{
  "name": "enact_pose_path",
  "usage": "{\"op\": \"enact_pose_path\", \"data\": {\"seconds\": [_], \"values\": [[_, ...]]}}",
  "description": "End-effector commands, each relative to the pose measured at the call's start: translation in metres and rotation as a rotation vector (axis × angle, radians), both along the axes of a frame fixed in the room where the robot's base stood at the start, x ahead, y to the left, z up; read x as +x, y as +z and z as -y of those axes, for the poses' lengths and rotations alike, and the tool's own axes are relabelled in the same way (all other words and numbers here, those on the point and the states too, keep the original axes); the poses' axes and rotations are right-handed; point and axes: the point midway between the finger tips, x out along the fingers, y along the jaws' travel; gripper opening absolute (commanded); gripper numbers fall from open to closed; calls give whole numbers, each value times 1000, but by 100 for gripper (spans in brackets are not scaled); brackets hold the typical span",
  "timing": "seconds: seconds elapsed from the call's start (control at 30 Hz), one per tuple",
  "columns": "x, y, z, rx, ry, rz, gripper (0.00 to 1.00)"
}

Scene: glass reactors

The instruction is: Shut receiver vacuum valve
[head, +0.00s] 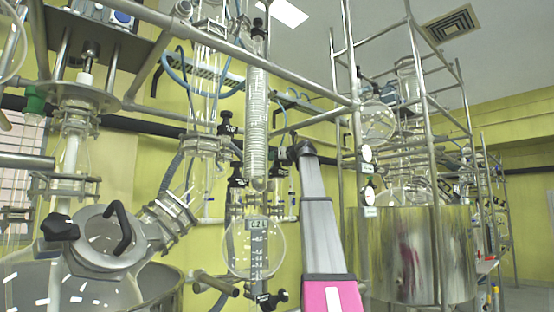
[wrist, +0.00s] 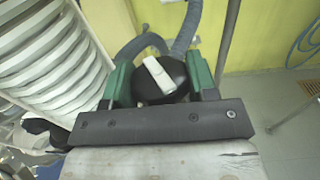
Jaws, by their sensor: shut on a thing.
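In the wrist view my gripper (wrist: 161,80) has its two green-padded fingers on either side of a round black valve knob (wrist: 148,90), shut on it. A white bar or pointer (wrist: 159,74) lies across the knob's face, slanting from upper left to lower right. Grey hoses run up behind the knob. In the head view my gripper (head: 300,151) is at the top of my raised arm, just right of the coiled glass condenser; the knob in its fingers is hidden there. The round graduated glass receiver (head: 253,247) hangs below and left of my gripper.
The coiled condenser (head: 256,110) stands close to the left of my gripper and fills the wrist view's left side. Metal frame rails (head: 340,165) surround the arm. A steel vessel (head: 410,255) stands at right, a glass reactor (head: 110,238) at left.

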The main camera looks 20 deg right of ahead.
Motion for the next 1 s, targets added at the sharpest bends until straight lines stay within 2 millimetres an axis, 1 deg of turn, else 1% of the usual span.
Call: {"op": "enact_pose_path", "data": {"seconds": [0.03,0.2,0.6,0.77,0.97,1.0], "values": [[-2,-1,-3,-1,-38,0,32],[-1,-1,-2,-1,-172,0,32],[0,-1,-1,0,-422,-2,32],[0,-1,-1,1,-463,-1,32],[0,0,0,1,-465,-1,32],[0,0,0,1,-465,-1,62]]}}
